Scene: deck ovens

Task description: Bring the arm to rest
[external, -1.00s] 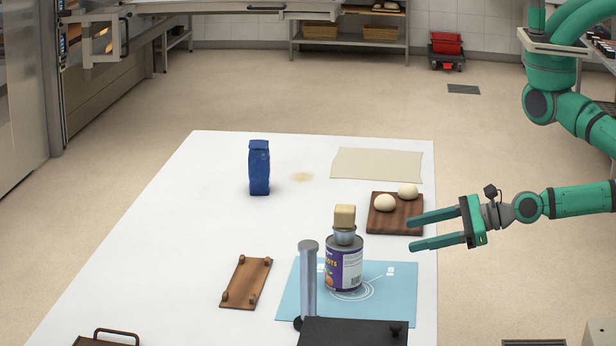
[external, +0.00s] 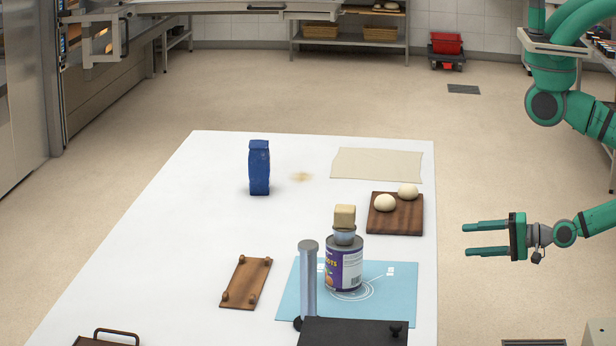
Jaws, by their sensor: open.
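My gripper (external: 486,239) is open and empty, its two green fingers pointing left. It hangs off the right side of the white table (external: 180,240), apart from everything on it. My green arm reaches in from the right edge of the picture. On the table, a labelled can (external: 344,266) stands upright on a light blue mat (external: 400,284). A smaller metal-looking piece and a tan block (external: 345,216) are stacked on top of the can.
A dark wooden board (external: 398,216) with two dough balls lies at the table's right edge, nearest my gripper. A blue bag (external: 259,168), a beige cloth (external: 377,165), a small wooden board (external: 246,283) and a grey post (external: 308,280) also stand or lie there.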

